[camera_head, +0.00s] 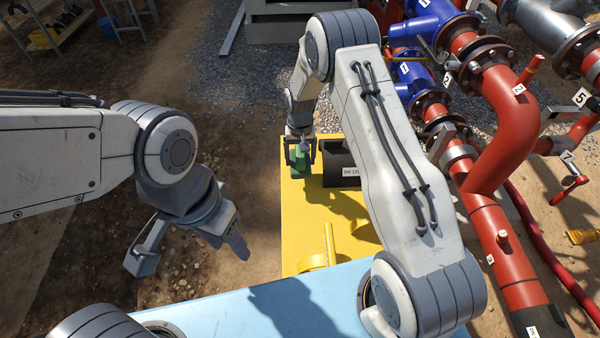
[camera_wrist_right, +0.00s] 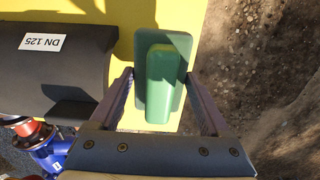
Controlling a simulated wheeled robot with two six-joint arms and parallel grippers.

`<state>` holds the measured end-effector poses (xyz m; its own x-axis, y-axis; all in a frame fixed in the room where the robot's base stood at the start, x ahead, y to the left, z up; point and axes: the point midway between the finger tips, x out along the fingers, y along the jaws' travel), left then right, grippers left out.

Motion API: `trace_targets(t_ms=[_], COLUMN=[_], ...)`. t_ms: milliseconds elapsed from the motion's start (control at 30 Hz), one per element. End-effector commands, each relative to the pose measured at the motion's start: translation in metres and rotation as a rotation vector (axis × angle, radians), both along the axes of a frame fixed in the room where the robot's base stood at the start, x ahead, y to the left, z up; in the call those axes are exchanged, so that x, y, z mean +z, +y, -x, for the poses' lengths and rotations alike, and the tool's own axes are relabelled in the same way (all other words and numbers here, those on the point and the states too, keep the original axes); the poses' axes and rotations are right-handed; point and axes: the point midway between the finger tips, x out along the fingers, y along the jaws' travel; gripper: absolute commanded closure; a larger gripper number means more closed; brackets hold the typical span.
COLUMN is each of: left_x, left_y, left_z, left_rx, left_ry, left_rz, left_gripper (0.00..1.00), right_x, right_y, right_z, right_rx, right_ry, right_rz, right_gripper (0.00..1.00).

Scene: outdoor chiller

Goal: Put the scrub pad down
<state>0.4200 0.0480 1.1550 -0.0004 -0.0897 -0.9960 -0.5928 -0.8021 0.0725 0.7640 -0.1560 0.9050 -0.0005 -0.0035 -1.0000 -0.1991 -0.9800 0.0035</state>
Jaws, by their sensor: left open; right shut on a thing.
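The green scrub pad (camera_head: 301,168) is at the far left part of a yellow surface (camera_head: 300,220). My right gripper (camera_head: 299,146) is shut on it from above. In the right wrist view the pad (camera_wrist_right: 182,60), with its raised green grip, lies between the two fingers, over the edge of the yellow surface. I cannot tell whether its underside touches that surface. My left gripper (camera_head: 192,252) is open and empty, over the dirt ground left of the yellow surface.
A dark half-pipe piece labelled DN 125 (camera_head: 341,158) lies just right of the pad. A yellow upright part (camera_head: 329,246) stands nearer me, before a light blue surface (camera_head: 270,305). Red and blue pipes (camera_head: 485,210) fill the right. A shelf (camera_head: 60,25) stands far left.

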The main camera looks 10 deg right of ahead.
Motion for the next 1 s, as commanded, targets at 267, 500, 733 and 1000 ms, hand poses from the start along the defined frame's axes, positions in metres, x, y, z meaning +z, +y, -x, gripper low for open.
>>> trace_targets(t_ms=[267,500,733,1000], left_x=[0.013,0.021,0.020,0.016], left_y=[0.000,0.000,0.000,0.000], left_z=[0.000,0.000,0.000,0.000], left_rx=[0.000,0.001,0.001,0.001], left_ry=[0.000,0.000,0.000,0.000], left_rz=[0.000,0.000,0.000,0.000], left_gripper=[0.51,0.51,0.51,0.51], right_x=[-0.031,-0.060,-0.061,-0.064], right_y=[0.000,0.000,0.000,0.000], right_z=[0.001,0.000,-0.001,0.000], right_rx=[0.000,0.000,0.000,0.000], right_ry=[0.002,-0.001,-0.003,-0.002], right_rz=[0.001,0.000,0.000,0.000], right_gripper=[0.64,0.64,0.64,0.00])
